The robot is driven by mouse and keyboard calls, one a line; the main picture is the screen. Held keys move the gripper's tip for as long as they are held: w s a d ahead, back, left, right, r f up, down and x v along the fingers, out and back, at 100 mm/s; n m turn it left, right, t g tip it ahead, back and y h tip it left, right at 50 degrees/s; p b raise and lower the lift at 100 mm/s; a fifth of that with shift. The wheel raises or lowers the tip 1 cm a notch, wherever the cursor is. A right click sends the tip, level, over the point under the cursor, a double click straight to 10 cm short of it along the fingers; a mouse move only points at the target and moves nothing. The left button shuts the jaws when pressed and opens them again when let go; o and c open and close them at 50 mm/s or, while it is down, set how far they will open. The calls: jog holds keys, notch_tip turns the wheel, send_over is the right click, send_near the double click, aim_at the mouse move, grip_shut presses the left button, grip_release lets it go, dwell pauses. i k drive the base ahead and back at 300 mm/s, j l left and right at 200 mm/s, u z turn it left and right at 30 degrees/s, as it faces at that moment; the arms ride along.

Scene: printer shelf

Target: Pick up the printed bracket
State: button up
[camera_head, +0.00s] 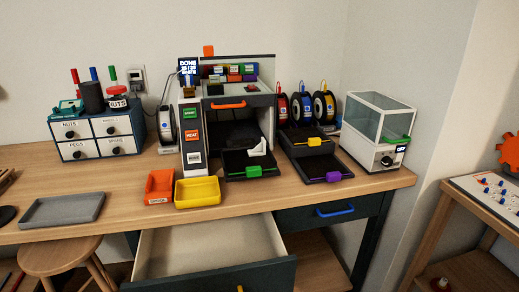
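A small white L-shaped piece, which looks like the printed bracket (258,148), sits on the black build plate (237,169) pulled out at the front of the printer (193,172). The plate has a green handle at its front edge. The printer's orange-handled front door is raised, so its dark chamber is open behind the bracket. My gripper is not in view.
Orange (160,185) and yellow (198,191) bins stand in front of the printer. A grey tray (62,210) lies at left. An empty drawer (212,243) is pulled out below the table edge. Black trays (322,168) and a clear-sided box (376,131) stand right.

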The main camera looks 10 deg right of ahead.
aim_at(260, 150)
jog(key=i+j, duration=0.2)
jog(key=j, duration=0.15)
jog(key=i+j+u, duration=0.1)
jog(key=i, duration=0.5)
jog(key=i+l, duration=0.35)
jog(key=i, duration=0.2)
